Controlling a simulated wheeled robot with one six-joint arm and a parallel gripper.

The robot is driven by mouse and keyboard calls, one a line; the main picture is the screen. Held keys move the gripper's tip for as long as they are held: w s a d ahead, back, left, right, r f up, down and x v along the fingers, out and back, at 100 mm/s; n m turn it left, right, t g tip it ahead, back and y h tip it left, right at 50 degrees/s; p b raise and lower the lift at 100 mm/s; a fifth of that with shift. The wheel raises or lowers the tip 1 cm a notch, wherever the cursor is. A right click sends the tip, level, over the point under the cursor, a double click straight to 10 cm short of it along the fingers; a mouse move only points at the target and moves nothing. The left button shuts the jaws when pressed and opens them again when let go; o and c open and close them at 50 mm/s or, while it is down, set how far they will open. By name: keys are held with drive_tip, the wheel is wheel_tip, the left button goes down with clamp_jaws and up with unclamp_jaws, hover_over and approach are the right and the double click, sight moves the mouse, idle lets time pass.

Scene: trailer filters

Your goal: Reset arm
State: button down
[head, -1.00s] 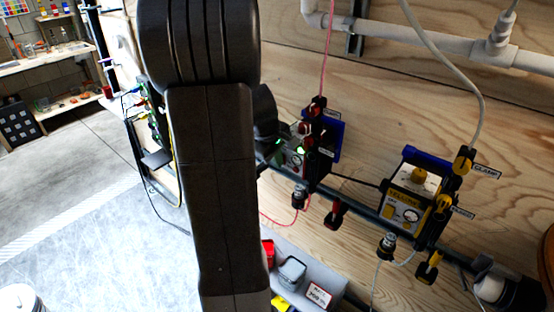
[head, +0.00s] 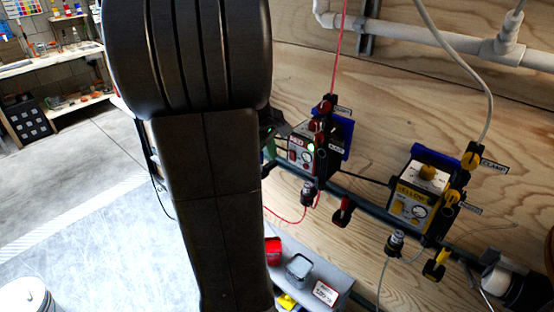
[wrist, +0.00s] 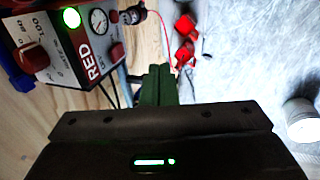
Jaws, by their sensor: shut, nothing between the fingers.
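My gripper shows in the wrist view as green fingers (wrist: 158,84) closed together, with nothing between them. The fingertips point toward the gap to the right of the red-labelled filter unit (wrist: 70,40), which has a lit green lamp and a round gauge. In the head view my dark arm fills the left middle and hides most of the gripper. The red unit (head: 304,155) stands just right of the arm on the plywood wall. A yellow-labelled filter unit (head: 412,203) is mounted further right.
A dark rail and hoses run along the plywood wall (head: 385,110). White pipe (head: 430,38) crosses the top. A grey shelf (head: 340,280) with a red cup (head: 273,250) and bins sits below. A white bucket (head: 25,297) stands on open floor at left; shelving is behind.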

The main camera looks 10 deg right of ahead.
drive_tip(key=a+r, duration=0.1)
drive_tip(key=s+r, duration=0.1)
drive_tip(key=r, duration=0.1)
drive_tip(key=shift+s+a+r, duration=0.1)
drive_tip(key=shift+s+a, duration=0.1)
drive_tip(key=shift+a, duration=0.2)
